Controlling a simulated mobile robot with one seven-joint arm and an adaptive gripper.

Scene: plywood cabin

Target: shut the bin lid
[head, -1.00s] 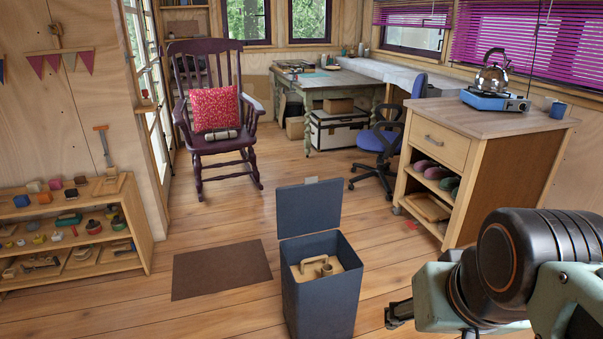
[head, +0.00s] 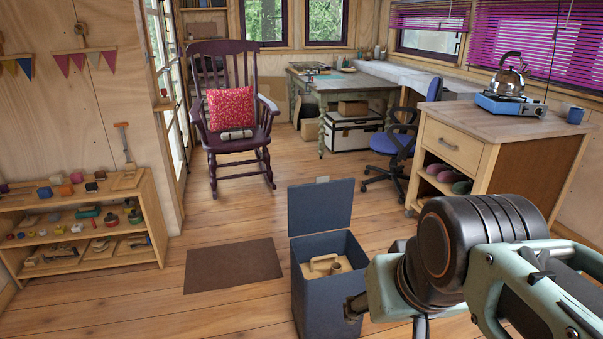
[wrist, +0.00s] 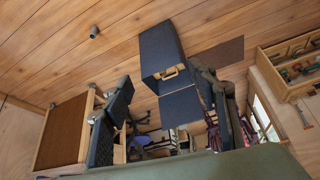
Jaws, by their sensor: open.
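The dark blue-grey bin (head: 327,300) stands on the floor in the lower middle of the head view. Its lid (head: 320,205) is open, standing upright at the back edge. A light wooden piece with a handle (head: 322,264) shows inside the bin. My gripper (head: 354,306) is beside the bin's right side in the head view, overlapping its edge; I cannot tell whether it touches. In the wrist view my gripper (wrist: 162,84) has its fingers wide apart and empty, with the bin (wrist: 163,48) and lid (wrist: 182,106) showing beyond and between them.
A brown mat (head: 234,265) lies left of the bin. A low shelf (head: 150,240) with small toys is at the left, a wheeled wooden cabinet (head: 455,143) at the right. A rocking chair (head: 235,148) stands behind. A small grey cylinder (wrist: 94,32) shows on the floor in the wrist view.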

